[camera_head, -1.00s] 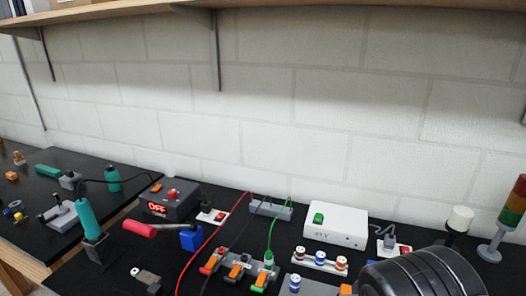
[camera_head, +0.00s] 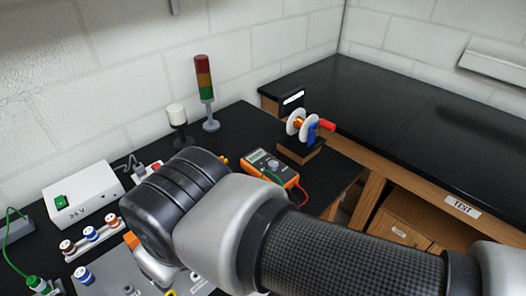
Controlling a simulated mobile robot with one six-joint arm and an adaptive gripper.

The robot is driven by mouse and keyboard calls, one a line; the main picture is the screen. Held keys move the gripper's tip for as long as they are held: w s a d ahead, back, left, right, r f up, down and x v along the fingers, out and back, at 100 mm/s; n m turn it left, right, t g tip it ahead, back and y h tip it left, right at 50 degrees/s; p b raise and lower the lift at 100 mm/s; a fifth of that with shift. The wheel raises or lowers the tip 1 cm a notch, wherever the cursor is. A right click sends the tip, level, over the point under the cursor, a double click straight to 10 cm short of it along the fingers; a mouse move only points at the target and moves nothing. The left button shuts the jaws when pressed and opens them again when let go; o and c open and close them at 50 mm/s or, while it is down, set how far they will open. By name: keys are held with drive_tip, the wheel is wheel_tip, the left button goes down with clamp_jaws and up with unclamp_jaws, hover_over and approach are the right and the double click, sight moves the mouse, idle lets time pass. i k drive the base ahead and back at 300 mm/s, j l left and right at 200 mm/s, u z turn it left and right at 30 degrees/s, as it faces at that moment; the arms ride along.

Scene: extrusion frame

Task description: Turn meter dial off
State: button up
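An orange multimeter (camera_head: 271,168) lies on the black bench top, right of centre in the head view. It has a grey face with a round dial (camera_head: 272,163) near its middle. The dial's pointer is too small to read. My gripper is not visible; no fingertips show past the arm links.
A red, amber and green stack light (camera_head: 205,92) and a white-topped post (camera_head: 177,118) stand behind my arm. A spool stand (camera_head: 300,140) is just behind the meter. A white 24V box (camera_head: 82,194) sits left. A bare black bench (camera_head: 400,120) labelled TEST lies right.

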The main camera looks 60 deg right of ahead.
sight(272, 165)
drive_tip(key=z, duration=1.8)
